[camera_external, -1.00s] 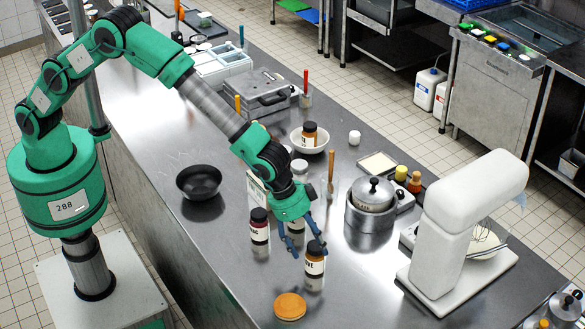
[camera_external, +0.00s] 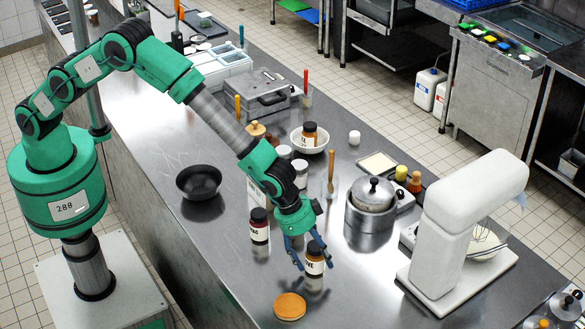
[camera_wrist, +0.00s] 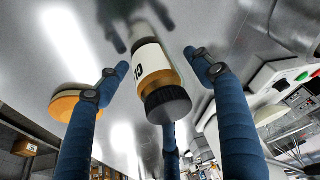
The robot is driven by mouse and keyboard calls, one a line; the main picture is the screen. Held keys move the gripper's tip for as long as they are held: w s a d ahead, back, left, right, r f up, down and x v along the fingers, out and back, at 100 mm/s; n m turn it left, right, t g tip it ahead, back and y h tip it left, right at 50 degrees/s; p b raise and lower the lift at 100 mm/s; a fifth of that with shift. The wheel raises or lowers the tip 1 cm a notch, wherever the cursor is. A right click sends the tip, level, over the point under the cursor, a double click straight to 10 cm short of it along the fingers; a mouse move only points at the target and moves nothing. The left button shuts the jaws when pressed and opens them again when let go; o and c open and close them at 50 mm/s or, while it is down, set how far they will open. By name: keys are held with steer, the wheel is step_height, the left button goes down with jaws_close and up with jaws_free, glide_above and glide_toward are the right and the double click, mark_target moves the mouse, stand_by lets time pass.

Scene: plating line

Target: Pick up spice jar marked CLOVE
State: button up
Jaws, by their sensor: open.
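The spice jar (camera_external: 315,261) with a black lid, orange contents and a white label stands on the steel counter. Its label shows "VE" in the external view; in the wrist view the jar (camera_wrist: 155,75) shows part of a label starting with "C". My gripper (camera_external: 312,264) has blue fingers spread on both sides of the jar. In the wrist view my gripper (camera_wrist: 155,68) is open, with the jar between the fingertips and visible gaps beside it. A third finger shows below the lid there.
A dark-lidded jar ending in "AC" (camera_external: 259,226) stands left of my gripper. An orange round disc (camera_external: 290,306) lies in front. A steel pot (camera_external: 370,206) and white mixer (camera_external: 465,220) stand right. A black bowl (camera_external: 199,182) sits left, with clear counter around it.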

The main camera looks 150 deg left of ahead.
steer(key=shift+c, duration=0.5)
steer(key=c, duration=1.2)
steer(key=shift+r, duration=0.1)
steer(key=shift+r, duration=5)
